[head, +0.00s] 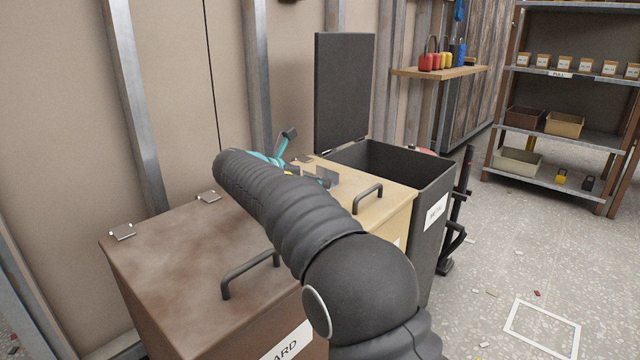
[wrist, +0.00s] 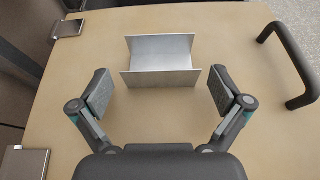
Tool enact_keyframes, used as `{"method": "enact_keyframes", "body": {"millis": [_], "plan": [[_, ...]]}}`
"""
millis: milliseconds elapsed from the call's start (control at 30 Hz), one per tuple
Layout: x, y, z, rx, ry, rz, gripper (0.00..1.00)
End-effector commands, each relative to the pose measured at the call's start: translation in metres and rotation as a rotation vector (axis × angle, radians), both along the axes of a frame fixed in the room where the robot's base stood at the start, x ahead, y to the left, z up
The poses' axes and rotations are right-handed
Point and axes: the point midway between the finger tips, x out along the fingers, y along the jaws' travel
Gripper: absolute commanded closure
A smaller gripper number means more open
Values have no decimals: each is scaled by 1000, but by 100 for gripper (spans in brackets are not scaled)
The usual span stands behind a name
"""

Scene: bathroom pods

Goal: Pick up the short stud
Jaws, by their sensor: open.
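The short stud (wrist: 160,58) is a short piece of grey metal channel. In the wrist view it lies on the tan lid (wrist: 165,120) of a bin, its open side facing up. My gripper (wrist: 162,90) is open and empty, its two fingers spread on either side of the stud's near end, with no visible contact. My gripper (head: 305,177) is mostly hidden behind my arm there.
A black handle (wrist: 287,65) stands at the lid's right, hinges (wrist: 68,28) at its left. A brown bin (head: 180,245) stands nearer. A dark bin (head: 395,165) with its lid raised stands beyond. Shelves (head: 560,130) stand at the right; a white floor outline (head: 541,345) lies at lower right.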

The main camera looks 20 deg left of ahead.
Motion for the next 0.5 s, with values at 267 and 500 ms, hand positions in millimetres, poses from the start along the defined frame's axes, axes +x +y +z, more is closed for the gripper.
{"method": "enact_keyframes", "body": {"millis": [267,500], "plan": [[13,-6,-5,2,-1,0,0],[13,-6,-5,1,-1,1,40]]}}
